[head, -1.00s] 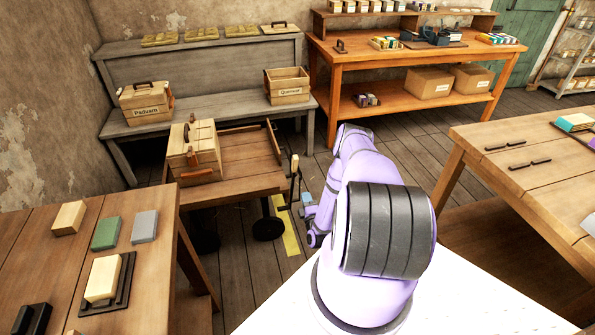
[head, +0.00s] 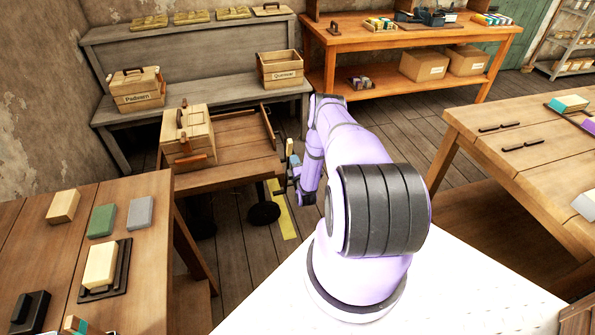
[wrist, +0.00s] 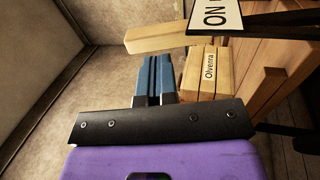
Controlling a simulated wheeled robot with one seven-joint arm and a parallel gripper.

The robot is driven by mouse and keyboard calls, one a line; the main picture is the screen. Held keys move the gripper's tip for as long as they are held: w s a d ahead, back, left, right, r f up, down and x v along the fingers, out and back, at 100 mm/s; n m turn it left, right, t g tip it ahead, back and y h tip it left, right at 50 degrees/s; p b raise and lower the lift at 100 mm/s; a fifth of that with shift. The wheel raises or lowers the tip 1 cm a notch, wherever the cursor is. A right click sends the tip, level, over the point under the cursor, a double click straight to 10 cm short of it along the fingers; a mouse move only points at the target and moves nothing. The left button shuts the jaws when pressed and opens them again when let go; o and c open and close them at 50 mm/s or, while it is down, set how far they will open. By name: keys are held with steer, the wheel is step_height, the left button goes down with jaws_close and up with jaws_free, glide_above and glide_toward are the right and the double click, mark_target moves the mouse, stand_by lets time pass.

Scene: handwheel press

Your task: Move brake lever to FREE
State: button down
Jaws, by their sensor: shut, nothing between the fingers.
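The brake lever (head: 289,147) stands upright at the right side of the wooden cart (head: 236,172), with a pale wooden grip on top. My gripper (head: 293,162) is close beside the lever, and my arm partly hides the lever's lower part. In the wrist view my gripper (wrist: 152,60) has its blue fingers shut together, with nothing between them. A pale wooden bar (wrist: 160,38), probably the lever's grip, lies across just past the fingertips; I cannot tell whether they touch. FREE is not readable.
A wooden box (head: 188,135) sits on the cart. In the wrist view a wooden block labelled Olvenra (wrist: 205,72) is close right of the fingers. A table with blocks (head: 150,255) is at left, another table (head: 520,140) at right. Floor shows between.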

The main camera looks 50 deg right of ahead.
mark_target(291, 149)
steer(key=shift+x, duration=1.75)
